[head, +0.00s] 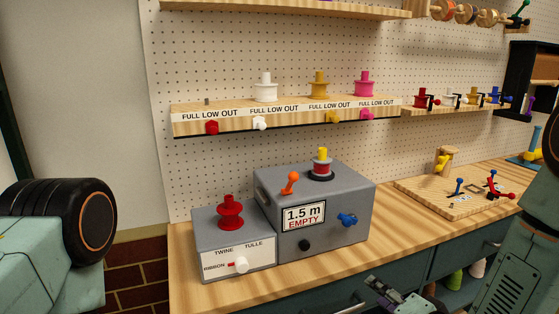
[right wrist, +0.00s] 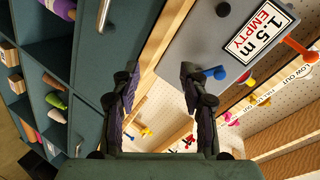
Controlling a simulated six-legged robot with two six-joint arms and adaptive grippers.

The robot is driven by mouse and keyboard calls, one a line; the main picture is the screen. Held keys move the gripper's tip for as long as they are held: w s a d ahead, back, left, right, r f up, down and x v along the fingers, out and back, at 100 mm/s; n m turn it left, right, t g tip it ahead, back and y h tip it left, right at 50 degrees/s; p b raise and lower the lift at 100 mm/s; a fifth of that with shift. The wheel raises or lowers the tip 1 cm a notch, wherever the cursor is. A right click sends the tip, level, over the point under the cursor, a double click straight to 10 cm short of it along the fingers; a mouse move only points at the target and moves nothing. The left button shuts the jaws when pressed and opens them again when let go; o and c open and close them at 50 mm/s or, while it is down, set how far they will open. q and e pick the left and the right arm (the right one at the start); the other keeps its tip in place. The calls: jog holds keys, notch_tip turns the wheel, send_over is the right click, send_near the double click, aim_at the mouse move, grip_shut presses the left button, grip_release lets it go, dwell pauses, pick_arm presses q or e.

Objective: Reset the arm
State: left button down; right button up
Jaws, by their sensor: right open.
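My right gripper (head: 385,296) shows at the bottom edge of the head view, low in front of the counter and drawers. In the right wrist view its two dark fingers (right wrist: 158,88) stand apart with nothing between them. The right forearm comes in from the lower right of the head view. A teal and black part of my own body fills the lower left of the head view, and no left gripper shows.
A grey machine (head: 340,215) labelled "1.5 m EMPTY" and a smaller box (head: 212,248) with a red spool stand on the wooden counter (head: 400,235). A spool shelf (head: 290,118) hangs above. A wooden board (head: 425,200) with small coloured parts lies at right. Drawers (head: 455,258) are below.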

jog(key=s+f+n+g+h+b, duration=0.1)
jog(key=s+f+n+g, duration=0.2)
jog(key=s+f, duration=0.5)
jog(key=s+f+n+g+h+b, duration=0.1)
jog(key=s+f+g, duration=0.4)
jog(key=s, duration=0.9)
jog(key=s+d+f+n+g+h+b, duration=0.1)
jog(key=s+f+n+g+b, duration=0.2)
jog(key=s+f, duration=0.8)
jog(key=shift+s+f+n+g+h, duration=0.15)
jog(key=shift+f+n+g+h, duration=0.3)
jog(key=shift+n+g, duration=0.55)
jog(key=shift+c, duration=0.2)
